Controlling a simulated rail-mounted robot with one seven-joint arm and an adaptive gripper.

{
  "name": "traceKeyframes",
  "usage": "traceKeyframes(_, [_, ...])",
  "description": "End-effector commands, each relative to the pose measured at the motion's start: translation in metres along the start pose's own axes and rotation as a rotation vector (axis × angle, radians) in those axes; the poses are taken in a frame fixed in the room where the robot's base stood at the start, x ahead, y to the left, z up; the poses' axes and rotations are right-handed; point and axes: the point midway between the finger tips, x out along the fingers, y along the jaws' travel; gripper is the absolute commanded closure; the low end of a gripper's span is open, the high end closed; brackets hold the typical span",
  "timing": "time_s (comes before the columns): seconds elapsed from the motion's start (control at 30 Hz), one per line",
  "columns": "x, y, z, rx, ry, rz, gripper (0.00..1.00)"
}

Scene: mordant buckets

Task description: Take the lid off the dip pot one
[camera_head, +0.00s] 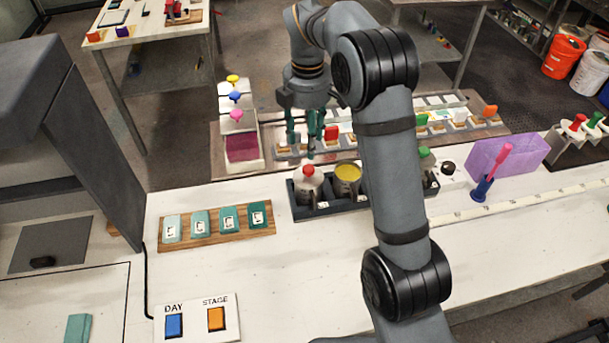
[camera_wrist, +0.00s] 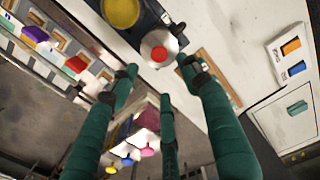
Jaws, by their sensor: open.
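A pot with a whitish lid and a red knob (camera_head: 308,171) stands at the left end of a dark tray (camera_head: 330,208). The lid also shows in the wrist view (camera_wrist: 172,44). Beside it is an uncovered pot with yellow contents (camera_head: 347,173), seen in the wrist view (camera_wrist: 121,11) as well. A green-knobbed pot (camera_head: 426,158) is partly hidden by my arm. Pot labels are not readable. My gripper (camera_head: 307,148) has green fingers, open and empty, behind and above the red-knobbed lid. In the wrist view the red knob appears just beyond the spread fingertips (camera_wrist: 160,75).
A wooden board with several teal swatches (camera_head: 218,223) lies left of the tray. A panel with DAY and STAGE buttons (camera_head: 196,319) is in front. White bench between is clear.

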Motion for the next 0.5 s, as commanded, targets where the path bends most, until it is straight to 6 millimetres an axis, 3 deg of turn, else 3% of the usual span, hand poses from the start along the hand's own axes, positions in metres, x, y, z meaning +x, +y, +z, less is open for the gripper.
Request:
traceKeyframes(0.23, [0.035, -0.002, 0.004, -0.004, 0.003, -0.007, 0.53])
traceKeyframes(0.5, [0.057, -0.003, 0.004, -0.004, 0.002, -0.006, 0.53])
